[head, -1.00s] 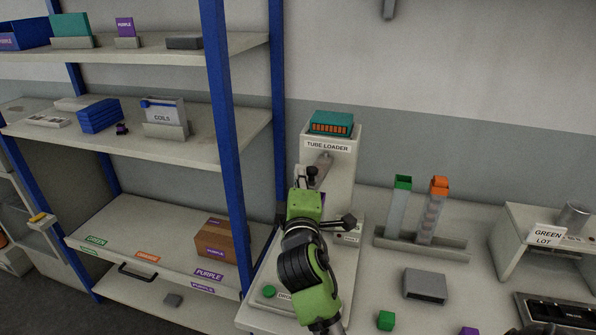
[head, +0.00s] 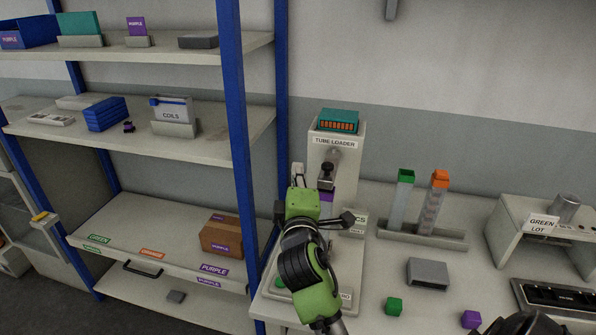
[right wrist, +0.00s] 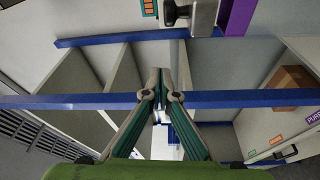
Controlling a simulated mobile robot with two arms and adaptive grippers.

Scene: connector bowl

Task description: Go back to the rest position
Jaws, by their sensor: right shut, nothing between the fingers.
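My right gripper (head: 298,172) is at the end of the green and black arm in the middle of the head view. It is shut and empty, just left of the front of the tube loader (head: 335,143). In the right wrist view its two fingers (right wrist: 160,78) come together at the tips with nothing between them. The loader's black knob (head: 327,170) and a purple piece (head: 326,197) below it stand clear of the fingers. The loader's base is partly hidden by my arm. My left gripper does not show.
A blue-posted shelf (head: 232,120) stands close to the left of the arm. On the table to the right are a tube rack (head: 425,237), a grey block (head: 428,273), a green cube (head: 394,306), a purple cube (head: 470,319) and a green lot stand (head: 506,215).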

